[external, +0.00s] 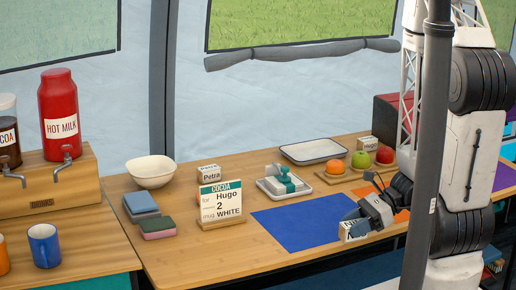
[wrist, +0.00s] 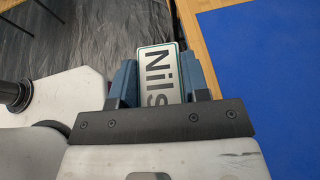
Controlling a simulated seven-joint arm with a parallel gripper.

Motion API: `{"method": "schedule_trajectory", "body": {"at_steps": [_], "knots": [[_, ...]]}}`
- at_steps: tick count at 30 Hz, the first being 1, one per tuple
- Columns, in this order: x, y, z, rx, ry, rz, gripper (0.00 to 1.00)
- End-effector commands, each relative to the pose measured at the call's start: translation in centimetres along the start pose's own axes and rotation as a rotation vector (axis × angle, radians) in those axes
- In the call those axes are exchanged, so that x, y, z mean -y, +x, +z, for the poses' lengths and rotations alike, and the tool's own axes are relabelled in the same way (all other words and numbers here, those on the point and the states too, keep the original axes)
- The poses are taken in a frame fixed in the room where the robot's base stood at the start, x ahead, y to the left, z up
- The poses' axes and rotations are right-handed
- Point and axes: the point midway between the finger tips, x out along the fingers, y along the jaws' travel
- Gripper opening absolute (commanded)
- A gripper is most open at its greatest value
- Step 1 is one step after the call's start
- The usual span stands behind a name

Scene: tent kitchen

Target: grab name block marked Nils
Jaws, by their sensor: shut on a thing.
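The name block marked Nils (wrist: 158,72) is between the blue fingers of my gripper (wrist: 165,82) in the wrist view. It is pale with a green edge and dark letters, and both fingers press on its sides. I cannot tell whether the block is clear of the table. Part of its face is hidden by the fingers.
A block marked Petra (external: 209,174) stands behind the cocoa card for Hugo (external: 222,203). A white bowl (external: 151,171), sponges (external: 157,228), a small tray with a teal-handled item (external: 284,185), an empty tray (external: 318,151) and fruit (external: 361,160) stand around. The blue mat is bare.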

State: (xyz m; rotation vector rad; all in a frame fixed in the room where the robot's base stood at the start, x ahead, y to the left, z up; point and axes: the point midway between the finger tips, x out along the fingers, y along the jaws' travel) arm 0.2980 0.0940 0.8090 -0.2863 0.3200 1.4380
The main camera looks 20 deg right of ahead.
Motion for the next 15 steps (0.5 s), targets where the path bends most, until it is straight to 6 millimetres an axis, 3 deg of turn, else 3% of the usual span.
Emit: {"method": "schedule_trajectory", "body": {"at_steps": [15], "knots": [[-1.05, -0.42, -0.07, 0.0, 0.0, 0.001, 0.18]]}}
